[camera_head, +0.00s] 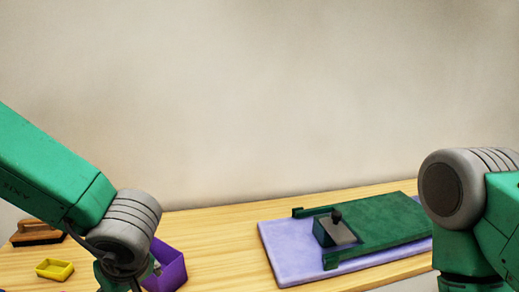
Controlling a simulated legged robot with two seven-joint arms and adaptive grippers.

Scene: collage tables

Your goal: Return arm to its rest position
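My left arm (55,175) comes in from the left, its grey joint (130,222) low in the picture near a purple box. Its gripper is below the bottom edge and does not show. My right arm (480,205) stands at the right edge with its grey joint raised. Its gripper does not show either.
The wooden table (215,235) holds a purple box (172,268), partly hidden by my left arm, a small yellow tray (42,275) and a brown brush-like block (38,241). A green board (385,220) with a dark knobbed block (335,232) lies on a lavender mat (283,266).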

